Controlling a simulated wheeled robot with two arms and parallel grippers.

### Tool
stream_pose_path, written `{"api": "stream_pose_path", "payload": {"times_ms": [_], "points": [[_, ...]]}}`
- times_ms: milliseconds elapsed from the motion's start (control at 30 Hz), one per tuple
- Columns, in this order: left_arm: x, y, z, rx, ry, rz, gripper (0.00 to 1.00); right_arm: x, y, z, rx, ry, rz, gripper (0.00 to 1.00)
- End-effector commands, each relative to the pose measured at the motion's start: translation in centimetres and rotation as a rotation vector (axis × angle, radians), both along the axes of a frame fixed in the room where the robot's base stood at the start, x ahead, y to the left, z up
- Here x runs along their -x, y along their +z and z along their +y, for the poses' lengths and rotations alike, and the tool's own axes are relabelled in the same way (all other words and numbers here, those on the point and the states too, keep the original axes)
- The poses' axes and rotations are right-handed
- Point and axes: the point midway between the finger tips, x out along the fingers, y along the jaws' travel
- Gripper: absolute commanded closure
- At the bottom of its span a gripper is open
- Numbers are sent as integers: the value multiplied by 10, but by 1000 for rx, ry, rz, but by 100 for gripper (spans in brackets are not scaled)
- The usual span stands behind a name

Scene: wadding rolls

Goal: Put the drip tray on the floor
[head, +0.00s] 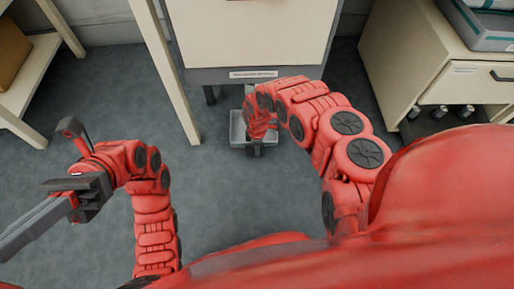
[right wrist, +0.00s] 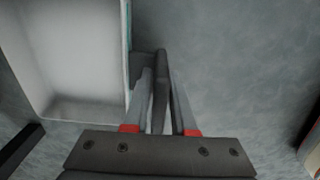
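The drip tray (head: 237,128) is a shallow light-grey tray below the front of the cream cabinet. In the right wrist view, its pale inside (right wrist: 75,60) fills the upper left. My right gripper (head: 256,147) is at the tray's near side, mostly hidden by my own arm in the head view. In the right wrist view, its fingers (right wrist: 159,90) close from both sides on a dark upright tab beside the tray's rim. Whether the tray touches the floor (right wrist: 230,60) is unclear. My left gripper (head: 45,215) is far left, away from the tray; its finger gap is unclear.
The cream cabinet (head: 250,35) stands behind the tray on dark legs. A shelf (head: 30,95) is at left. A drawer unit (head: 420,60) with small dark cylinders low down is at right. The grey floor (head: 225,195) is bare in front of the tray.

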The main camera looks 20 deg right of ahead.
Motion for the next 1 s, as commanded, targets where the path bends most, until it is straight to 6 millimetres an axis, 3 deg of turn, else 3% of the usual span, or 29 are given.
{"api": "stream_pose_path", "payload": {"times_ms": [33,100,500,767,1000], "points": [[0,0,0,0,0,1,100,0,0,0,0,0,0,65],[0,0,0,-1,1,1,100,0,0,0,0,0,1,53],[-7,0,-5,-21,19,40,100,1,4,0,0,0,2,53],[-52,-16,-33,-172,127,304,100,1,27,0,0,1,3,53],[-93,-63,-56,-341,217,590,100,-1,49,0,0,0,0,53]]}}
